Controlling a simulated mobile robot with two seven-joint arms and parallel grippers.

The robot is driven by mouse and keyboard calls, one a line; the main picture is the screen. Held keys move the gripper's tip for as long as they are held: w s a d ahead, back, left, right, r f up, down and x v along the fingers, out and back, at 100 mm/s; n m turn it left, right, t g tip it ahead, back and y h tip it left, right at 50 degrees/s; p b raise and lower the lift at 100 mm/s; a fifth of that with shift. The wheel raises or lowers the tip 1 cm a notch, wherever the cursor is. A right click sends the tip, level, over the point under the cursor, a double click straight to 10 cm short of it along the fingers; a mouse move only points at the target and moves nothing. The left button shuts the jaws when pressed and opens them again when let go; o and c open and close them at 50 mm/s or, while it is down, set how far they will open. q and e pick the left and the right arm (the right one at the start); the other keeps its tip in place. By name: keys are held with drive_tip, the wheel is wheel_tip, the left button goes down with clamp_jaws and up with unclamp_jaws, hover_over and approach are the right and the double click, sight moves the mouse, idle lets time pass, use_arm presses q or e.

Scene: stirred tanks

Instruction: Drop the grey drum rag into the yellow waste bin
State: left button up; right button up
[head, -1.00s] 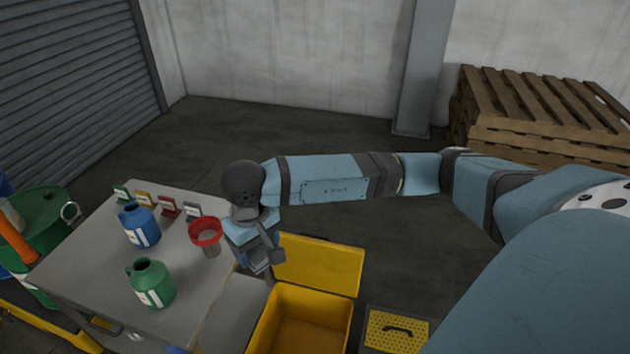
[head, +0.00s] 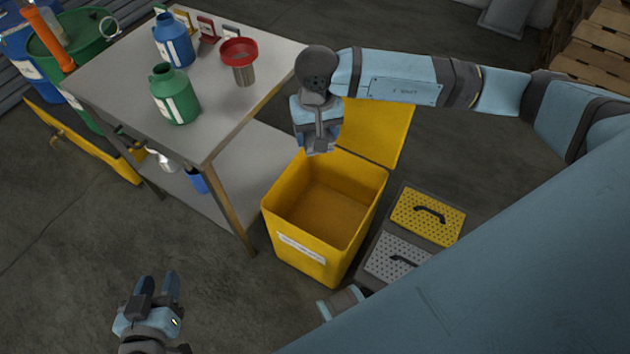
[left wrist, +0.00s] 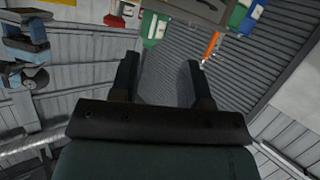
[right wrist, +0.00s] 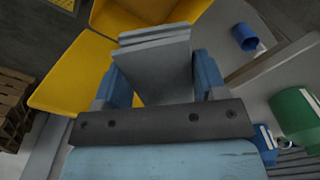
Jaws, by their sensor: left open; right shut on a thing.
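The grey drum rag (right wrist: 156,65) is a folded grey slab in the right wrist view. My right gripper (head: 318,148) is shut on it; the rag is hard to make out in the head view. The yellow waste bin (head: 297,246) stands open on the floor, its inside bare where it shows. My right gripper is by the bin's back left corner, beside the raised lid (head: 375,130). The bin also shows in the right wrist view (right wrist: 100,18). My left gripper (head: 158,277) is open and empty, low at the left front.
A grey table (head: 120,65) left of the bin holds a green jug (head: 175,95), a blue jug (head: 172,42) and a red funnel (head: 239,52). A blue cup (head: 197,180) is on its lower shelf.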

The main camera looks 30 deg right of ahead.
wheel_tip(320, 180, down, 40)
drive_tip(key=w+m+b, duration=0.1)
drive_tip(key=m+b, duration=0.2)
drive_tip(key=b, duration=2.6)
drive_tip(key=shift+w+d+f+m+b, duration=0.2)
drive_tip(key=shift+w+d+m+b, duration=0.05)
drive_tip(key=shift+m+b, duration=0.15)
drive_tip(key=o, duration=0.9)
use_arm(q)
wheel_tip(320, 180, down, 9)
drive_tip(key=w+d+m+t+h, duration=0.2)
drive_tip(key=m+t+h, duration=0.1)
drive_tip(key=m+h, duration=0.1)
drive_tip(key=shift+w+d+r+m+h, duration=0.15)
drive_tip(key=shift+w+d+m+h, duration=0.15)
drive_tip(key=shift+m, duration=0.1)
use_arm(e)
drive_tip(key=shift+o, duration=0.4)
use_arm(q)
drive_tip(key=shift+s, duration=0.1)
